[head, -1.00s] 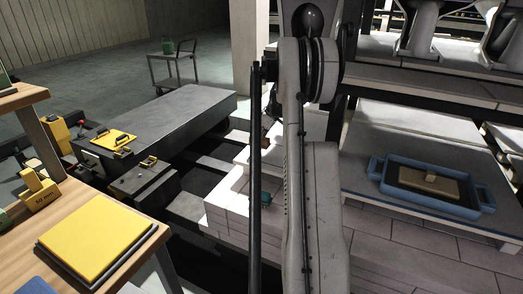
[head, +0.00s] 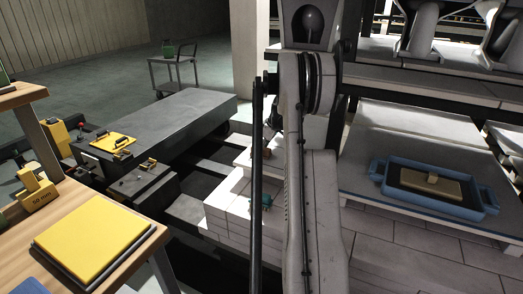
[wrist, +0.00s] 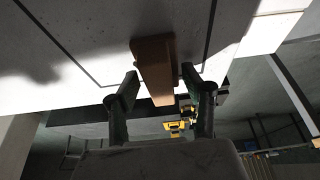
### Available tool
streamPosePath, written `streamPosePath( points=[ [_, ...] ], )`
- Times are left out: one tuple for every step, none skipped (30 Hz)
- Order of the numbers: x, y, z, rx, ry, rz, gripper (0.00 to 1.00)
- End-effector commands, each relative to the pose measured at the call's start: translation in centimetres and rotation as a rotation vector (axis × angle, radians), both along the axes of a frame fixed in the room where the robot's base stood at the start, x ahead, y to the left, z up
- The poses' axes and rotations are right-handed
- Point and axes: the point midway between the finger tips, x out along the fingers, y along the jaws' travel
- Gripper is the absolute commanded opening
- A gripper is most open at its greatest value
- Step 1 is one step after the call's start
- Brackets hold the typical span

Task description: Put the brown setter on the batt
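A brown bar-shaped block, which looks like the brown setter, shows in the wrist view (wrist: 155,66) against a pale jointed surface. My gripper (wrist: 160,80) has its two dark fingers spread, one on each side of the block's near end. Narrow gaps seem to show between fingers and block, and I see no clear contact. In the head view a small brown patch (head: 267,153) beside my arm may be the same block; my arm hides most of that area. I cannot tell for sure which pale slab is the batt; one broad slab (head: 385,118) lies at the right.
A blue tray (head: 377,178) holding a brown board with a handle stands on the right slab. A teal object (head: 264,201) lies on white bricks (head: 226,205). A yellow slab (head: 95,240) is on the wooden table. Shelves with dark posts rise at the back right.

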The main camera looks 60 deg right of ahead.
Motion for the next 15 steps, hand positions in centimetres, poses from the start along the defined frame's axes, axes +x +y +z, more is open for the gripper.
streamPosePath(
  points=[
    [0.0, 0.0, 0.02, 0.0, 0.0, 0.0, 0.53],
    [0.01, 0.0, 0.03, 0.0, 0.0, 0.0, 0.57],
    [0.01, 0.0, 0.04, 0.0, 0.0, 0.0, 0.57],
    [0.01, 0.0, 0.04, 0.0, 0.0, 0.0, 0.57],
    [0.01, 0.0, 0.04, 0.0, 0.0, 0.0, 0.57],
    [0.01, 0.0, 0.04, 0.0, 0.0, 0.0, 0.57],
    [0.01, 0.01, 0.04, 0.0, 0.0, 0.0, 0.57],
    [0.01, 0.01, 0.04, 0.0, 0.0, 0.0, 0.57],
    [0.0, 0.01, 0.05, 0.0, 0.0, 0.0, 0.57],
    [0.0, 0.01, 0.09, 0.0, 0.0, 0.0, 0.57],
    [0.0, 0.01, 0.15, 0.0, 0.0, 0.0, 0.57],
    [0.01, 0.01, 0.3, 0.0, 0.0, 0.0, 0.57],
    [-0.01, 0.01, 0.45, 0.0, 0.0, 0.0, 0.57],
    [-0.07, 0.0, 0.64, 0.0, 0.0, 0.0, 0.57],
    [-0.22, -0.02, 0.95, 0.0, 0.0, 0.0, 0.57]
  ],
)
